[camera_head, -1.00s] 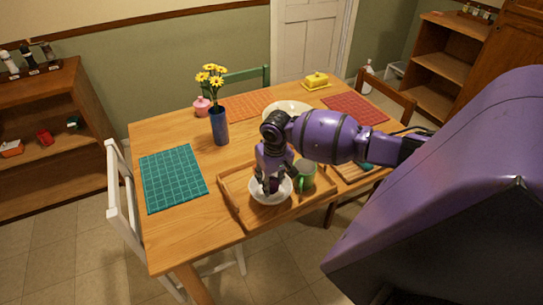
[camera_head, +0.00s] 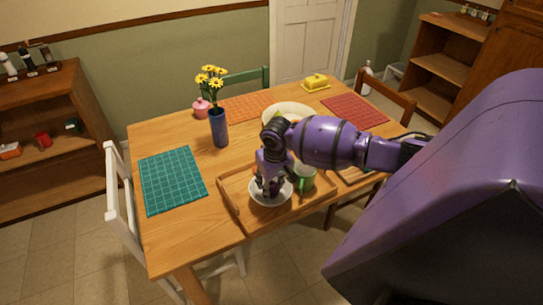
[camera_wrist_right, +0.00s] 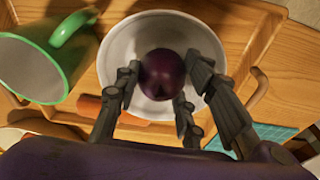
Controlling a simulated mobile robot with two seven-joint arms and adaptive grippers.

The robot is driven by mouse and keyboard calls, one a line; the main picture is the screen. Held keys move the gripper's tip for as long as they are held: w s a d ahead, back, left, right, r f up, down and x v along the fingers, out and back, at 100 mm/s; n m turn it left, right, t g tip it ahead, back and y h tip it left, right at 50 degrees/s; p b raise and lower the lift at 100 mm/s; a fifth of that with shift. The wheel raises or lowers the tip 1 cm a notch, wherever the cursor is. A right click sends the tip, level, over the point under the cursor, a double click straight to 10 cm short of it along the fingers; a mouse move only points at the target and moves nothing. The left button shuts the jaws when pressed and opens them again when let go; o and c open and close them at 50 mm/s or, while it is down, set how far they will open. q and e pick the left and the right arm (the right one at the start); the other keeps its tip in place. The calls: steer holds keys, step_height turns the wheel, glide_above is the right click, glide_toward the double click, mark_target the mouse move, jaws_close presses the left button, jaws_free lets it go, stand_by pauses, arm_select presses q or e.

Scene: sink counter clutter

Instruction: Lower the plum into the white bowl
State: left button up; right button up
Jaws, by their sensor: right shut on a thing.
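The white bowl (camera_head: 262,199) stands on the wooden tray (camera_head: 236,184) near the table's front edge. My right gripper (camera_head: 270,191) reaches down over the bowl from above. In the right wrist view, its fingers (camera_wrist_right: 160,92) are shut on the dark purple plum (camera_wrist_right: 162,74). The plum shows within the rim of the white bowl (camera_wrist_right: 129,42). Whether it touches the bowl's bottom cannot be told. In the head view the fingers mostly hide the plum. My left gripper is not in view.
A green mug (camera_head: 305,181), pale inside, stands close to the bowl's right on the tray. A larger pale dish (camera_head: 292,107) is behind my right arm.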

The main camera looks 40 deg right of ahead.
mark_target(274, 188)
steer(key=shift+f, duration=0.4)
steer(key=o, duration=1.3)
steer(key=shift+c, duration=0.2)
step_height(274, 188, up, 12)
steer(key=s, duration=0.1)
steer(key=shift+s+a, duration=0.15)
steer(key=shift+s, duration=0.1)
